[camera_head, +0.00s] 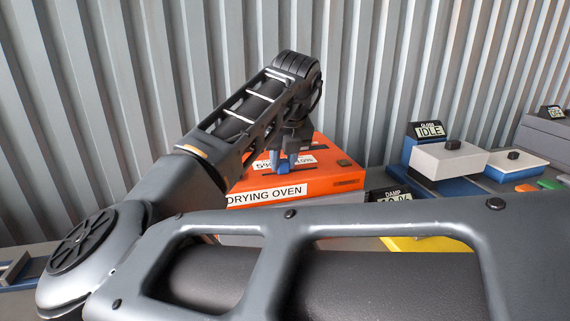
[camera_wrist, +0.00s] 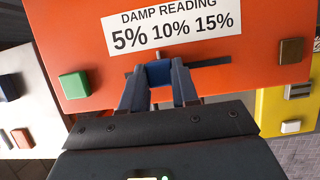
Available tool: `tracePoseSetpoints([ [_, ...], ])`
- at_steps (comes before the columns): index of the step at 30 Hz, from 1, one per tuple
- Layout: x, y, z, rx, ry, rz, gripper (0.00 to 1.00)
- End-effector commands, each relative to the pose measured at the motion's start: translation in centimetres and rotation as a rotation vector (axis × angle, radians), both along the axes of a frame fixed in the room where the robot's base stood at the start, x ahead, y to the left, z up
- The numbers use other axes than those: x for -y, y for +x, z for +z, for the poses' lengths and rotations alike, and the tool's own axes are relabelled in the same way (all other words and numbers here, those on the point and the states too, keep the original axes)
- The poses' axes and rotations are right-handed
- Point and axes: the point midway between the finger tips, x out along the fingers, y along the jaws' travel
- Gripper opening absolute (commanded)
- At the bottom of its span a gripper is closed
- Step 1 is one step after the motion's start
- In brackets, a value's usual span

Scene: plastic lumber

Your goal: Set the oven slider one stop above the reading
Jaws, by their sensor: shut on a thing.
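The orange drying oven (camera_head: 335,165) stands behind my arm in the head view; its top panel (camera_wrist: 250,45) fills the wrist view. A label (camera_wrist: 185,27) there says "DAMP READING" with 5%, 10% and 15%. Below it runs a dark slot (camera_wrist: 210,62). My gripper (camera_wrist: 160,80) is shut on the blue slider knob (camera_wrist: 159,70), which lies below the gap between 5% and 10%; its exact stop is unclear. In the head view my gripper (camera_head: 285,160) is over the oven top. The damp meter (camera_head: 390,194) is partly covered by my arm, its number not fully readable.
A green button (camera_wrist: 73,86) and a brown button (camera_wrist: 291,50) flank the slot. A gloss device (camera_head: 428,130) showing IDLE stands right of the oven, near a grey block (camera_head: 450,160). A yellow unit (camera_wrist: 285,110) lies to the right. A corrugated wall (camera_head: 380,60) rises behind.

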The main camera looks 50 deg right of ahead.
Motion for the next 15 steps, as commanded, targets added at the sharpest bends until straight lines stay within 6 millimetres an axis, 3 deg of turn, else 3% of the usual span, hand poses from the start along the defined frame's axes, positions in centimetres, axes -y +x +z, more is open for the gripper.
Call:
tracePoseSetpoints([
  [4, 1.8, 0.1, 0.2, 0.005, -0.004, -0.001, 0.00],
  [15, 5.8, -2.6, 0.2, 0.006, -0.005, 0.000, 0.00],
])
